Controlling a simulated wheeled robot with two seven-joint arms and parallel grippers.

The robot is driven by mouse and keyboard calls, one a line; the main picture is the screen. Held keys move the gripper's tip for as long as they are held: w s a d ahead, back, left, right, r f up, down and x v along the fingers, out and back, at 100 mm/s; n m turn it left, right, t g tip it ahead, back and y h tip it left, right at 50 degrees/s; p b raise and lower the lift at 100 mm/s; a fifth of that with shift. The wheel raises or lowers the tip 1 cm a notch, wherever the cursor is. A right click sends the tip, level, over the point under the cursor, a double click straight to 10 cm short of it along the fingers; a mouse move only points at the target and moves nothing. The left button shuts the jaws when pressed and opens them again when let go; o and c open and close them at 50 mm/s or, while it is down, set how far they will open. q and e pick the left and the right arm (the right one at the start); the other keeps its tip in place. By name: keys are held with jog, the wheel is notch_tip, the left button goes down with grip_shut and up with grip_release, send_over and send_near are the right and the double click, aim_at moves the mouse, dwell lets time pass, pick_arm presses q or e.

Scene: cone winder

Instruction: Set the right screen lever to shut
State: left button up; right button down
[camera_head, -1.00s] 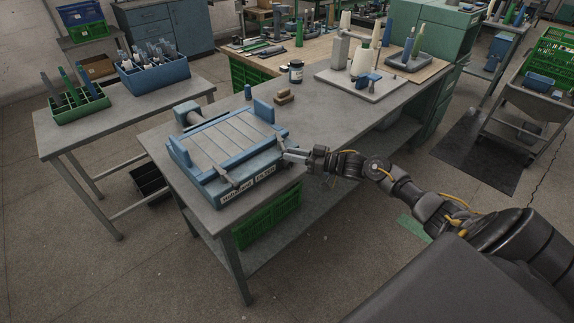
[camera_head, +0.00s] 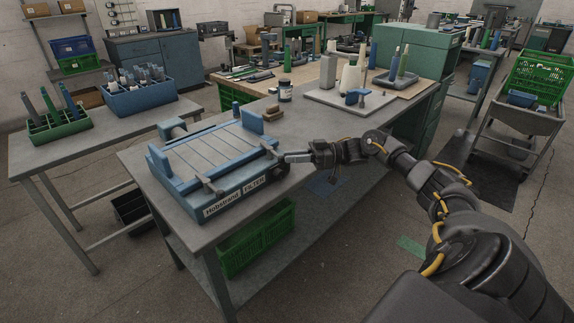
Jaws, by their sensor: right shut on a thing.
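A blue filter unit (camera_head: 212,150) with a slatted top sits on the near end of the grey metal table. Its front carries the labels "Hobstrand" and "FILTER". A left lever (camera_head: 211,187) stands at the front edge. The right screen lever (camera_head: 272,154) is at the front right corner, small and partly covered by my fingers. My right gripper (camera_head: 290,157) reaches in from the right and is shut on that lever's end. The lever's exact angle is hard to make out. My left gripper is not in view.
A pale board (camera_head: 345,105) with cones is farther back. A green crate (camera_head: 257,238) is under the table. A side table (camera_head: 105,128) with bins stands left.

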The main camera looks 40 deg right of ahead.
jog(key=c, duration=2.2)
grip_release()
jog(key=shift+w+a+f, duration=0.15)
jog(key=shift+w+f, duration=0.05)
jog(key=shift+w, duration=0.2)
jog(key=c, duration=1.9)
grip_release()
jog(key=shift+w+a+f+p, duration=0.1)
jog(key=shift+w+p, duration=0.1)
jog(key=shift+p, duration=0.1)
jog(key=shift+c, duration=0.2)
jog(key=o, duration=0.5)
jog(key=shift+s+d, duration=0.2)
jog(key=shift+d, duration=0.05)
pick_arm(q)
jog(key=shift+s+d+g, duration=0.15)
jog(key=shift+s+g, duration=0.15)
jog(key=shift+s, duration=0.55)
pick_arm(e)
jog(key=shift+o, duration=1.4)
jog(key=shift+a, duration=0.1)
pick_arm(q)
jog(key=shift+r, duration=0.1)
